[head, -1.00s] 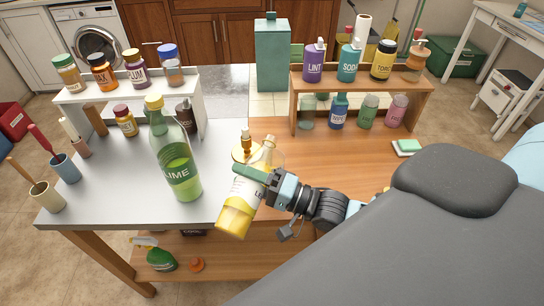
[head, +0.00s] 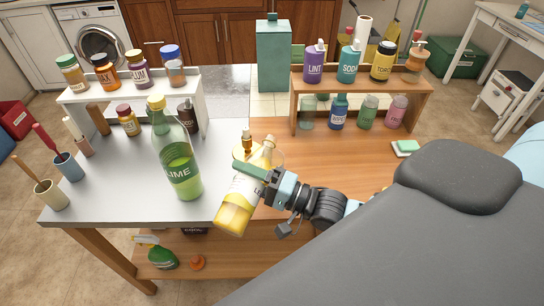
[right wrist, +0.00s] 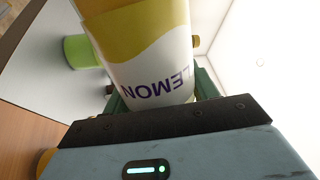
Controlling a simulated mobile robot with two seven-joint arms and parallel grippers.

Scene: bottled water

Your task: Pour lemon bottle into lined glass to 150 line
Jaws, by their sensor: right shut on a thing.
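The lemon bottle (head: 238,205) is clear with yellow liquid low in it and a white label. My right gripper (head: 253,176) is shut around its upper body. The bottle is tilted, with its neck up and to the right, in front of the table's near edge. In the right wrist view the LEMON label (right wrist: 160,72) fills the space at the jaws. I cannot pick out a glass with a 150 line in either view. My left gripper is not in view.
A tall lime bottle (head: 180,165) stands just left of the held bottle. A small amber bottle (head: 246,140) stands behind it on a round base. Racks of bottles stand left and right, and a teal canister (head: 272,58) at the back. The wooden tabletop (head: 330,160) is largely clear.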

